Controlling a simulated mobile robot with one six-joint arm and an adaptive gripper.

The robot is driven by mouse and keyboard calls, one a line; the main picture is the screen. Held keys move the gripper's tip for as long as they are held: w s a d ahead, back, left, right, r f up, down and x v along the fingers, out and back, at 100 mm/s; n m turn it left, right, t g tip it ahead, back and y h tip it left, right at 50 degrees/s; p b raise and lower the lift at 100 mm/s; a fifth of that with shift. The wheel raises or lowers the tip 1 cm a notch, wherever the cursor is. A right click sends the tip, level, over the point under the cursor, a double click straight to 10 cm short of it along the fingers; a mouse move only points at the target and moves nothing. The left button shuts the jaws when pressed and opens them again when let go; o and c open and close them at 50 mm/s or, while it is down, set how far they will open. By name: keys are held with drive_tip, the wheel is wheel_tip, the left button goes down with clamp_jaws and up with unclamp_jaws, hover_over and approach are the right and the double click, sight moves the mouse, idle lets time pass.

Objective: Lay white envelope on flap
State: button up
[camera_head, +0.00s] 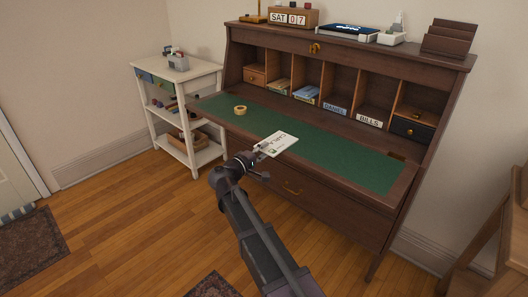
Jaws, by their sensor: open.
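A white envelope (281,145) with dark writing and a small green mark lies at the front edge of the desk's lowered flap (345,162), which has a green top in a brown wooden frame. I cannot tell for sure whether it is fully flat on the green surface. My gripper (260,151) is open at the envelope's left end, by the flap's front edge. The fingertips are small here, and I cannot tell whether they touch the envelope. My arm reaches up from the bottom of the view.
A roll of tape (240,110) sits on the flap's left part. Behind are pigeonholes with papers, labelled "DANIEL" (335,109) and "BILLS" (369,121). A white shelf cart (147,101) stands left. A wooden piece of furniture (497,235) stands right. The flap's right part is mostly clear.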

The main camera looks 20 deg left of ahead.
drive_tip(key=v, duration=1.2)
drive_tip(key=shift+f, duration=0.1)
